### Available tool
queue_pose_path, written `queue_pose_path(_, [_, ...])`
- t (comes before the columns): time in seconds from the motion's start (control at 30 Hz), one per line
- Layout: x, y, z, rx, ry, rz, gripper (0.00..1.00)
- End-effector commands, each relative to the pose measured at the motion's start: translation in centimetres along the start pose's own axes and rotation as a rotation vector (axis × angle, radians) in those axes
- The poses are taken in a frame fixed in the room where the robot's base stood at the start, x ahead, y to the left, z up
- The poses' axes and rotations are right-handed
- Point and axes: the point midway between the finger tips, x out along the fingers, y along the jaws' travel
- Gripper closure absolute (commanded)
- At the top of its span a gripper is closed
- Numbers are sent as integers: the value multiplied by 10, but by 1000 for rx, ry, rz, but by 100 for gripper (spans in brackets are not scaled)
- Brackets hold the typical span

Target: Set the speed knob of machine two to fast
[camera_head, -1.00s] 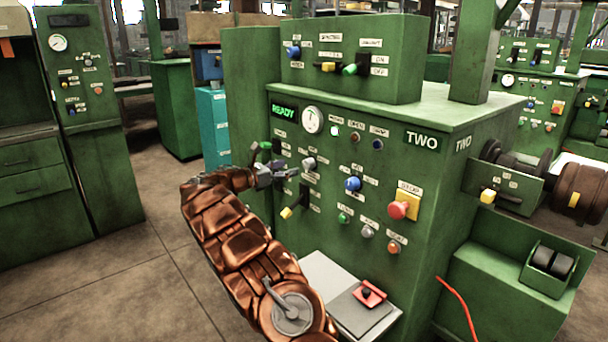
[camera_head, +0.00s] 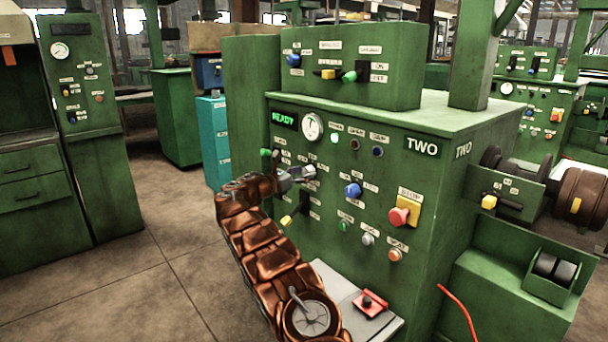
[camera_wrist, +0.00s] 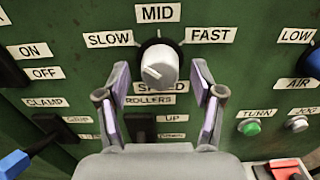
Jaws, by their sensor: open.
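The speed knob (camera_wrist: 160,64) is a round grey-white knob on machine two's green panel (camera_head: 365,270), with SLOW to its left, MID above and FAST to its right in the wrist view. A pale line marks its face, but I cannot tell for sure which label it points to. My gripper (camera_wrist: 161,76) is open, with one finger on each side of the knob and gaps between fingers and knob. In the head view my gripper (camera_head: 296,178) is at the panel's left half, by the knob (camera_head: 309,171).
A rollers switch (camera_wrist: 143,128) sits just below the knob. A blue knob (camera_head: 352,190), a red stop button on a yellow plate (camera_head: 402,214) and a yellow-tipped lever (camera_head: 286,221) are nearby. A lit READY display (camera_head: 284,120) is above.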

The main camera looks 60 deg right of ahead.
Motion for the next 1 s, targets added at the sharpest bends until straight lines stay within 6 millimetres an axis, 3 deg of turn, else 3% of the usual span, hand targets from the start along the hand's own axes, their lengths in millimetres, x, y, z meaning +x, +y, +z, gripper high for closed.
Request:
queue_pose_path(0.33, [3,0,1,1,0,0,33])
queue_pose_path(0.9, [3,0,0,0,0,1,92])
queue_pose_path(1.0, [3,0,0,2,0,1,93])
